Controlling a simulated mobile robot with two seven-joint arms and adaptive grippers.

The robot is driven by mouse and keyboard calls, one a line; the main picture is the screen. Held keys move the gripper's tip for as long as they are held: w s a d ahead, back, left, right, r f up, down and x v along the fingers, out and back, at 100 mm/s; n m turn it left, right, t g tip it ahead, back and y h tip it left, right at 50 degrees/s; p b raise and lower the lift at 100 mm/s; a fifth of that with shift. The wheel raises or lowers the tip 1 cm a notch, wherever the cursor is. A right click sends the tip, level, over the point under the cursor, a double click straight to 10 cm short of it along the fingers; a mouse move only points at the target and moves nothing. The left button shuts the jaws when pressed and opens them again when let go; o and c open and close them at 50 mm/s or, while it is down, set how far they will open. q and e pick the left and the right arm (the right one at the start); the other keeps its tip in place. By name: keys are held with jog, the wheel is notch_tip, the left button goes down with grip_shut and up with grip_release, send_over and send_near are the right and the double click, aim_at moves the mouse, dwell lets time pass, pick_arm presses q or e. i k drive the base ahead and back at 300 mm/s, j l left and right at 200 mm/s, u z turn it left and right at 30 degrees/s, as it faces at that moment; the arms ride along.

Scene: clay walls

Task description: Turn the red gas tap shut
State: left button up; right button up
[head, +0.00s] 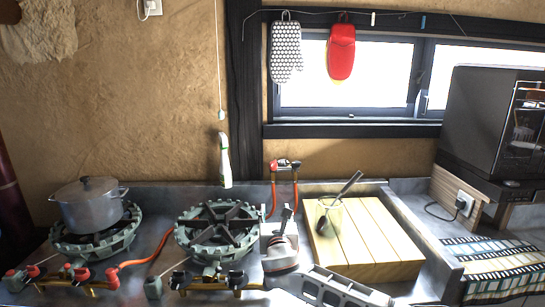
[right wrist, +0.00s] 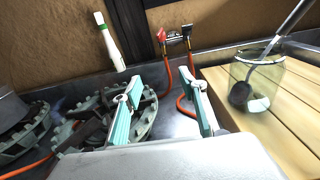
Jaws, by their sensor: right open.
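The exact angle of the red handle is too small to tell. My left gripper is not in view.
A wooden board (head: 372,240) with a glass jar (head: 327,216) is right of my gripper. A white-green bottle-like thing (head: 224,161) is left of the fitting.

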aim_at(274, 165)
jog(key=i, duration=0.8)
jog(key=i+l, duration=0.2)
jog(key=i, duration=0.1)
